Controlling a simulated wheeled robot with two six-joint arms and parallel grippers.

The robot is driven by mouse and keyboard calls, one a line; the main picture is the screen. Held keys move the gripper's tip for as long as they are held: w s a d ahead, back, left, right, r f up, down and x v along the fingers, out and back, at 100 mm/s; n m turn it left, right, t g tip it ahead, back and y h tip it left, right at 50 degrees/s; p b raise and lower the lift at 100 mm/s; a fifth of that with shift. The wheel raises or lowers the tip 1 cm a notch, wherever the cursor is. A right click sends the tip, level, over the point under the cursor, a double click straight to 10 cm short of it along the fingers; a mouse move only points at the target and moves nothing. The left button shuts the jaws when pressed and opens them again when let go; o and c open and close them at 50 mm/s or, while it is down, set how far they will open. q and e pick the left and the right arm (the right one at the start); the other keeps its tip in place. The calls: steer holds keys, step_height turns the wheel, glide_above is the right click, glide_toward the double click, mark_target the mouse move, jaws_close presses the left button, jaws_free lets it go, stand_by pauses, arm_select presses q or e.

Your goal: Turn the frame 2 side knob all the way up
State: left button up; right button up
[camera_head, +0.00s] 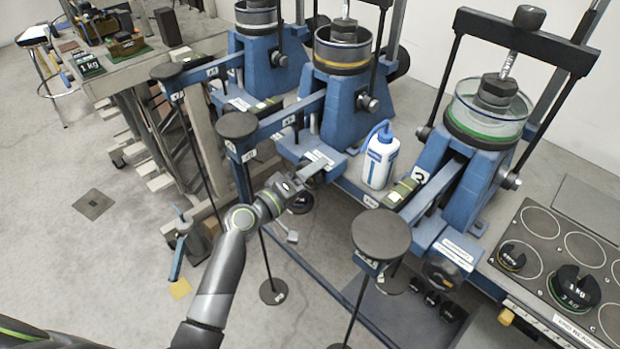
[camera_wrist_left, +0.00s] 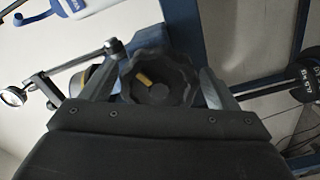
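Three blue lever frames stand in a row. The middle one, frame 2 (camera_head: 343,110), has a dark weight pad (camera_head: 236,125) at its lever's end. My left gripper (camera_head: 305,176) is at the front end of frame 2's base and hides the side knob in the head view. In the left wrist view the knob (camera_wrist_left: 160,88) is dark and lobed, with a yellow mark left of its top. The left gripper's two fingers (camera_wrist_left: 160,80) lie along opposite sides of the knob and appear to touch it. My right gripper is not in view.
A white and blue bottle (camera_head: 379,160) stands close right of my left gripper. Frame 3 (camera_head: 480,160), with a round pad (camera_head: 381,234) on its lever, is at the right. A tray with round weights (camera_head: 572,288) is at the far right. Open floor lies left.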

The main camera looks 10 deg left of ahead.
arm_select(q)
steer(key=v, duration=0.6)
stand_by(0.3)
steer(key=shift+s+a, duration=0.1)
steer(key=shift+s, duration=0.05)
